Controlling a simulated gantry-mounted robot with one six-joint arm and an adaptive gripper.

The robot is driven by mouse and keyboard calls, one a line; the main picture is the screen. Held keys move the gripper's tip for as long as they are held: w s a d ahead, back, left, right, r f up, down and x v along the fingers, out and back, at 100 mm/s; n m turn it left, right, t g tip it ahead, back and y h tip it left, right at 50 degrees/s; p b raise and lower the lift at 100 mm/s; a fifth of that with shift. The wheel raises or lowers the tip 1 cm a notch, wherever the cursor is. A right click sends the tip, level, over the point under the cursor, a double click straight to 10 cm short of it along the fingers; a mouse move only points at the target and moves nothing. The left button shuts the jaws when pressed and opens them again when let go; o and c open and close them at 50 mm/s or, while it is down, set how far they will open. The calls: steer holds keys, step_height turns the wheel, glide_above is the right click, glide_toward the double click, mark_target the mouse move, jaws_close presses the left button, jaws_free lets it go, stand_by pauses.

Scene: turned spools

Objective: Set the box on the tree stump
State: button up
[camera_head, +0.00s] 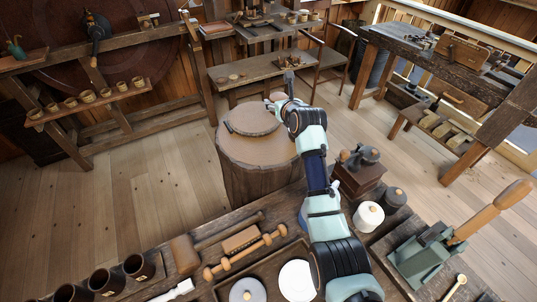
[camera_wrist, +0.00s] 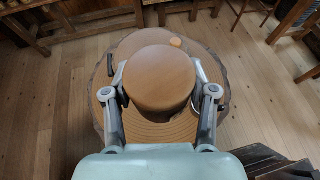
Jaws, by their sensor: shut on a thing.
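In the wrist view, the box (camera_wrist: 160,80) is a round, smooth brown wooden piece, seen from above. My gripper (camera_wrist: 159,88) is shut on it, with one finger on each side. The tree stump (camera_wrist: 104,98) lies behind and below it, with the ringed top partly hidden by the box. In the head view, the stump (camera_head: 255,178) stands on the floor beyond the bench. My gripper (camera_head: 276,101) is over the right back part of its top; the box is hard to make out there. I cannot tell whether the box touches the stump.
The near bench holds a spindle (camera_head: 245,254), dark cups (camera_head: 105,281), white round pieces (camera_head: 368,215) and a green lever tool (camera_head: 425,253). Open floor (camera_head: 150,190) lies left of the stump.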

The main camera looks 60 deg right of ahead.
mark_target(276, 151)
step_height(276, 151, down, 20)
steer(key=b, duration=0.7)
steer(key=shift+f, duration=0.15)
steer(key=o, duration=1.3)
steer(key=shift+r, duration=0.25)
steer(key=p+v, duration=0.6)
steer(key=v, duration=0.6)
